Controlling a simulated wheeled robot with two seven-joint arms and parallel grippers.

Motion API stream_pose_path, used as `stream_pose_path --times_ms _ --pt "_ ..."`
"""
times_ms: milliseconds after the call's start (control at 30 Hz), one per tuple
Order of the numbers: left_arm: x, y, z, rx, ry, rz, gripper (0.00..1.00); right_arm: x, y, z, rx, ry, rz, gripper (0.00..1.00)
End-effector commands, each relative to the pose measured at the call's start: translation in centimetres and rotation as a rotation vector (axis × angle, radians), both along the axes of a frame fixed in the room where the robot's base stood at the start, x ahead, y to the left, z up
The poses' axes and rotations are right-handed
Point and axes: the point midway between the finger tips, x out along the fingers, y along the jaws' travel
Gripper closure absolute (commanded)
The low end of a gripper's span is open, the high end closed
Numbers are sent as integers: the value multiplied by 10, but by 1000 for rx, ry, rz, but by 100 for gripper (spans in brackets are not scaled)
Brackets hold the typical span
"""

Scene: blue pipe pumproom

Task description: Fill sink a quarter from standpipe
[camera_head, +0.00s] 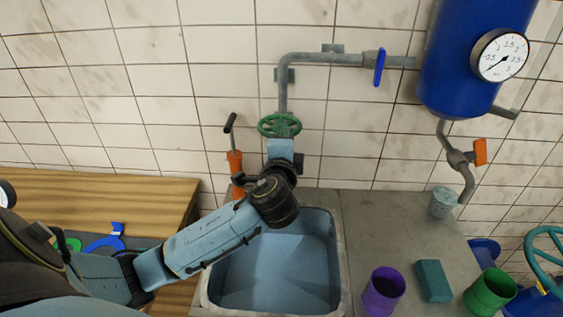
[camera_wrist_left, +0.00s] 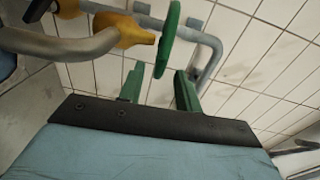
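The standpipe is a grey pipe (camera_head: 283,95) on the tiled wall with a green handwheel (camera_head: 279,125) above the sink's back edge. My left gripper (camera_head: 281,140) is at the wheel, its fingertips mostly hidden in the head view. In the left wrist view its two green fingers (camera_wrist_left: 159,88) are apart, with the edge-on wheel (camera_wrist_left: 170,38) just ahead between them. I cannot tell whether they touch it. The sink (camera_head: 344,262) lies below my left arm, with a smooth blue-grey inside. I cannot tell whether it holds water. My right gripper is not in view.
An orange-bodied fitting with a dark handle (camera_head: 235,160) stands close left of the wheel. A blue lever (camera_head: 379,67) is on the upper pipe. A blue tank with a gauge (camera_head: 502,56) hangs at right. Purple cup (camera_head: 384,292), teal block (camera_head: 433,281) and green cup (camera_head: 490,291) stand right of the sink.

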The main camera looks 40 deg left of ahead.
Motion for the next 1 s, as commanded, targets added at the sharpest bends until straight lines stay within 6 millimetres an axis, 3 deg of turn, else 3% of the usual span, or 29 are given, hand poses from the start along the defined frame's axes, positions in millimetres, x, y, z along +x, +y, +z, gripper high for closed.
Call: stream_pose_path --times_ms 200,433,600,1000 --pt "-45 -26 1 -6 1 -3 66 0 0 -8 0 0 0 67" --pt "-77 -44 4 -2 2 -2 66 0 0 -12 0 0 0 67" --pt "-85 -48 5 -1 2 0 66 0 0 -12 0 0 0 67" --pt "-86 -49 6 0 1 0 66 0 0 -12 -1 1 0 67"
